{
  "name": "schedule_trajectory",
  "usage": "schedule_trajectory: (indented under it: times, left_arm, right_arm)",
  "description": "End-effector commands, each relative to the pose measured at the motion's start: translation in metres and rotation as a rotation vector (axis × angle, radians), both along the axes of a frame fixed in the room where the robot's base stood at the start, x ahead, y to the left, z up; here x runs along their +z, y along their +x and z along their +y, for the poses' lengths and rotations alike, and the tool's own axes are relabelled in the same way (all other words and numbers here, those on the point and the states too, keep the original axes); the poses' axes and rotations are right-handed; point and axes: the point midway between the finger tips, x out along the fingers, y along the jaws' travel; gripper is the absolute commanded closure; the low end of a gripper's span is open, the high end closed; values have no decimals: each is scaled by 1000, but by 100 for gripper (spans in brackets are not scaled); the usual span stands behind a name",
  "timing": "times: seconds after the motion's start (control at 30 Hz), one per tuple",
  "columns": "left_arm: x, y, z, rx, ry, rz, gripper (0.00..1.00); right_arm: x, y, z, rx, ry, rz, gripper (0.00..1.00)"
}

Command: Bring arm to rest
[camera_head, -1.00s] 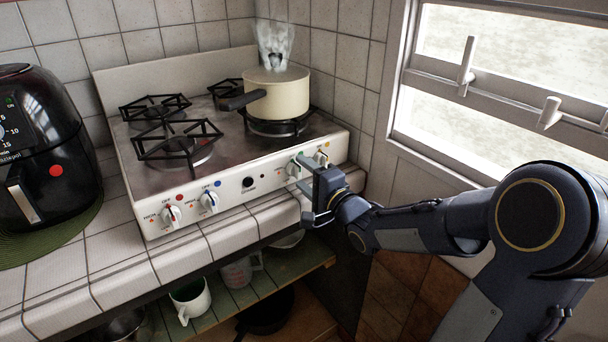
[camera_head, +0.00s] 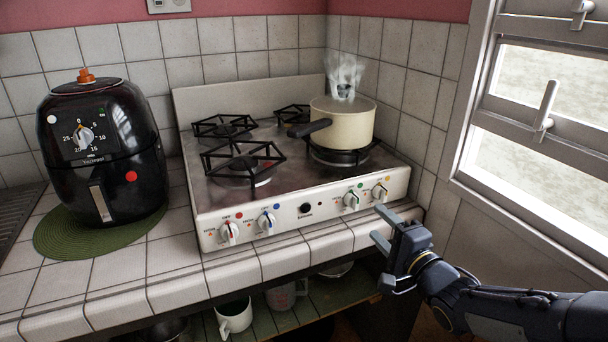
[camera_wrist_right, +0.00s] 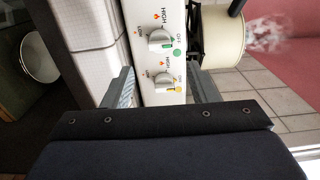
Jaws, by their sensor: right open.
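My right gripper (camera_head: 384,230) is open and empty, in front of the stove's right end. In the right wrist view its two fingers (camera_wrist_right: 163,90) stand apart, with the stove's front panel and knobs seen beyond and between them. The right arm reaches in from the lower right. The white stove (camera_head: 300,228) stands on the tiled counter. The green-marked knob (camera_head: 352,199) and yellow-marked knob (camera_head: 379,191) are near the gripper. My left gripper is out of view.
A black air fryer (camera_head: 104,155) stands on a green round mat (camera_head: 60,238) at the left. Below the counter, a shelf holds a white mug (camera_head: 234,316) and other crockery. A window (camera_head: 540,130) is at the right. The counter front is clear.

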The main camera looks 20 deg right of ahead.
Motion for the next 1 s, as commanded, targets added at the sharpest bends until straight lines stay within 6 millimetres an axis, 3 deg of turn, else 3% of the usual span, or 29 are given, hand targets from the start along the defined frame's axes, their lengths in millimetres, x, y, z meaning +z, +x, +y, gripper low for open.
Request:
schedule_trajectory:
  times: [0.13, 0.27, 0.43, 0.6, 0.8, 1.0]
  left_arm:
    - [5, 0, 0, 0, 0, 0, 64]
    - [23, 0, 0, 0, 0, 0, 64]
    - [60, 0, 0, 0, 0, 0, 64]
    - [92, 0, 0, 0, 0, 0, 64]
    - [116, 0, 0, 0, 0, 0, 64]
    - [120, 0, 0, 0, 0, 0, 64]
  right_arm:
    - [4, -1, -1, -15, -28, 15, 47]
    - [18, -10, -5, -74, -183, 107, 47]
    - [29, -48, 3, -63, -501, 380, 47]
    - [29, -110, 46, 223, -782, 616, 47]
    - [32, -179, 103, 658, -992, 659, 47]
    - [32, -209, 125, 853, -1064, 623, 47]
